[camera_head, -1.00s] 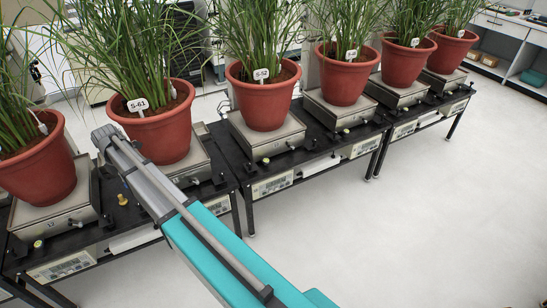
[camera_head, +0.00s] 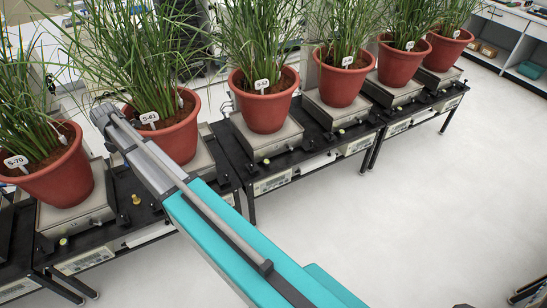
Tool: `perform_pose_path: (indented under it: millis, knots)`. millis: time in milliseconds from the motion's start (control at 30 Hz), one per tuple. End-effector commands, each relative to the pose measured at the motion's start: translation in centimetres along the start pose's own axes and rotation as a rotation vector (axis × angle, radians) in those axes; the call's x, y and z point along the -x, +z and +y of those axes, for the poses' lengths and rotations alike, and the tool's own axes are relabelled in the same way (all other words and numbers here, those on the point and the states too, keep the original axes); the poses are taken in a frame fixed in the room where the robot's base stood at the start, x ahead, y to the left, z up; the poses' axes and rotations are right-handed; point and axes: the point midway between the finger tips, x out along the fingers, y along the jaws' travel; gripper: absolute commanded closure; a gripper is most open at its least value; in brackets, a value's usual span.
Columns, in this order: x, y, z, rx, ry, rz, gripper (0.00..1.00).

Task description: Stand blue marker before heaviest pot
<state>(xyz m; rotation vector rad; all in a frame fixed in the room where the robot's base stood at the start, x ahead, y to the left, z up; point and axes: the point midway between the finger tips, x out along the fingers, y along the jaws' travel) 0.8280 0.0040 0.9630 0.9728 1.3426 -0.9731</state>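Red-brown pots of tall grass stand in a row on metal scales along black tables. The nearest is S-70 (camera_head: 58,182) at the left, then S-61 (camera_head: 176,138), partly behind my arm, then a third pot (camera_head: 266,106). Further pots (camera_head: 343,82), (camera_head: 402,66) and (camera_head: 443,52) recede to the right. Scale displays (camera_head: 272,184) face front, but their readings are too small to read. No blue marker is visible. My grey and teal arm reaches from the bottom right to beside S-61; my gripper's fingers do not show.
A small brass piece (camera_head: 137,199) stands on the black table (camera_head: 225,150) near S-70's scale. Open pale floor (camera_head: 400,220) lies in front of the tables at the right. A cabinet (camera_head: 520,50) stands at the far right, and a dark object (camera_head: 528,290) shows at the lower right edge.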

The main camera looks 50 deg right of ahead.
Motion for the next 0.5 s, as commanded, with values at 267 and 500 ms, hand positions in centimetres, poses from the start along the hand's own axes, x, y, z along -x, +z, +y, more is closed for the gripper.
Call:
perform_pose_path:
  millis: [267, 500]
  knots:
    - [5.5, 0.0, 0.0, 0.0, 0.0, 0.0, 1.0]
    - [9.3, 0.1, 0.0, -0.001, 0.0, 0.0, 1.0]
